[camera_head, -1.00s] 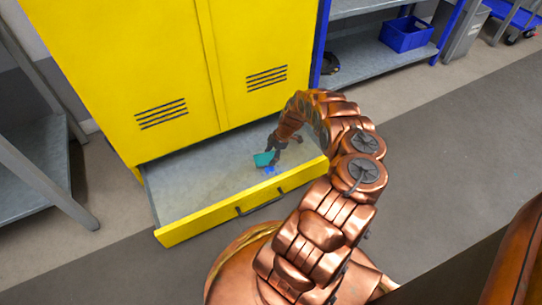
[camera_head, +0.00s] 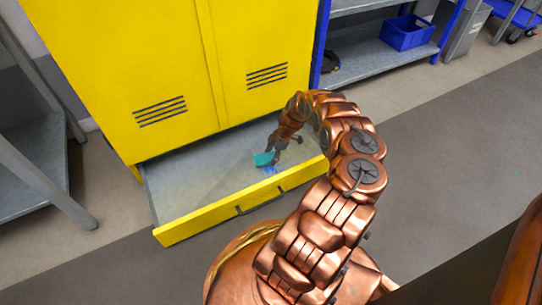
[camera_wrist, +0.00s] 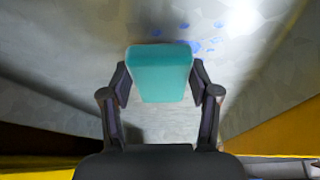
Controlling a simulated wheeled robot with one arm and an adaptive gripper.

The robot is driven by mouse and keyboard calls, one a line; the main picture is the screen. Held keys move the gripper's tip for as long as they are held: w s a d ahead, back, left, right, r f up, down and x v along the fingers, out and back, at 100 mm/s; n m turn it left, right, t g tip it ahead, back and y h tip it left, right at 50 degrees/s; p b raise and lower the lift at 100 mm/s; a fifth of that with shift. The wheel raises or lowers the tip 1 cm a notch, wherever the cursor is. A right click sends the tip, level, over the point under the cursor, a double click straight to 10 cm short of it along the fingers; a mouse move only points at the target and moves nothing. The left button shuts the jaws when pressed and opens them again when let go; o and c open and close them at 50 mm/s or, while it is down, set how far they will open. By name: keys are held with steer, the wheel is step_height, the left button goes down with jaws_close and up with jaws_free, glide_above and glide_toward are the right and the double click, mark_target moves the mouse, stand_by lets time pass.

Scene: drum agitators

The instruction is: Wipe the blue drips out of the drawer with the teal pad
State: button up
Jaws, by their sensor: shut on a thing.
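The teal pad (camera_head: 263,159) is in my gripper (camera_head: 275,152), inside the open drawer. In the wrist view the pad (camera_wrist: 161,72) sits between the two fingers of my gripper (camera_wrist: 160,85), which is shut on it. The blue drips (camera_head: 270,170) lie on the drawer floor just beside the pad, toward the drawer front. In the wrist view several blue drips (camera_wrist: 195,46) show beyond the pad's far edge and to its right; some may be hidden under the pad. The grey drawer (camera_head: 190,190) has a yellow front with a dark handle. I cannot tell whether the pad touches the floor.
The yellow cabinet (camera_head: 170,60) stands right behind the open drawer. A grey table frame (camera_head: 40,160) is at the left. A shelf (camera_head: 370,62) with a blue bin (camera_head: 407,33) stands at the back right. The drawer's left part is clear.

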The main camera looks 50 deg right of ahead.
mark_target(279, 171)
steer(key=shift+f, duration=0.9)
steer(key=shift+s+r, duration=0.1)
stand_by(0.3)
steer(key=shift+s+a+r+p, duration=0.1)
steer(key=shift+s+a+p, duration=0.2)
steer(key=shift+p, duration=0.5)
steer(key=shift+s+a+p, duration=0.15)
steer(key=shift+s+p, duration=0.7)
steer(key=shift+p, duration=0.35)
steer(key=shift+s+a+p, duration=0.2)
steer(key=shift+s+p, duration=0.3)
steer(key=shift+p, duration=0.2)
steer(key=s+p, duration=0.1)
steer(key=p, duration=0.1)
steer(key=s+p, duration=0.1)
steer(key=p, duration=0.1)
steer(key=shift+s+a, duration=0.4)
steer(key=shift+s+a+f, duration=0.25)
steer(key=shift+s, duration=0.1)
steer(key=shift+p, duration=0.45)
